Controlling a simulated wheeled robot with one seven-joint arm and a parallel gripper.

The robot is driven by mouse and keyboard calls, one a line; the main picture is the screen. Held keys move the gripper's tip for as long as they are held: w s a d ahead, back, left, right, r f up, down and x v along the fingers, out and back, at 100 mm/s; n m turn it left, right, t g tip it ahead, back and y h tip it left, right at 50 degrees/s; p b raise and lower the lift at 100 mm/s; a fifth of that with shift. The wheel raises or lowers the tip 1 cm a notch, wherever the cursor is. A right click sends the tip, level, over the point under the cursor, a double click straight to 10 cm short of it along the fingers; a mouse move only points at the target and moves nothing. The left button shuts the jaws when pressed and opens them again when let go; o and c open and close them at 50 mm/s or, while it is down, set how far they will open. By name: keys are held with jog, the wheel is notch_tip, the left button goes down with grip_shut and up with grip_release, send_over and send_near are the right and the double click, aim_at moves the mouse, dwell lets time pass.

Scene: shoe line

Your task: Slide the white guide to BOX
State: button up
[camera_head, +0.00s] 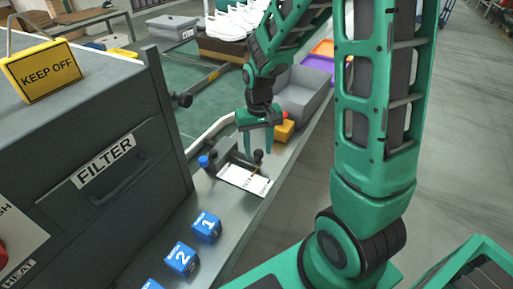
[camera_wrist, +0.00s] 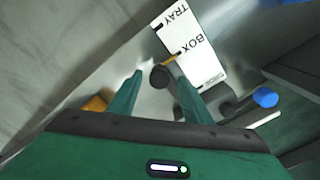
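The white guide (camera_head: 207,132) shows as a pale rail along the green belt, and as a white bar in the wrist view (camera_wrist: 262,120). A white label plate (camera_head: 243,179) lies on the metal ledge; TRAY and BOX read on it in the wrist view (camera_wrist: 192,50). A black knob (camera_wrist: 159,77) with a thin orange pointer (camera_wrist: 171,59) stands beside the plate. The pointer's tip is near the dark mark beside BOX; exact alignment is unclear. My gripper (camera_wrist: 160,78) is open, its fingers on either side of the knob, with gaps visible.
A blue knob (camera_head: 204,161) sits left of the plate. Blue numbered cubes (camera_head: 206,226) stand along the front ledge. A yellow-orange block (camera_head: 284,130) and a grey bin (camera_head: 303,95) are behind my gripper. The dark FILTER cabinet (camera_head: 120,180) stands at left.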

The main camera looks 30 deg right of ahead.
notch_tip(320, 180, up, 11)
jog(key=shift+f, duration=0.15)
dwell(0.4)
dwell(0.4)
jog(key=s+d+r+m, duration=0.1)
jog(key=s+d, duration=0.3)
jog(key=s, duration=0.7)
jog(key=s+d+r+m, duration=0.1)
jog(key=s+d, duration=0.4)
jog(key=s, duration=0.7)
jog(key=shift+d+r+m, duration=0.2)
jog(key=shift+r+m, duration=0.05)
jog(key=shift+m, duration=0.65)
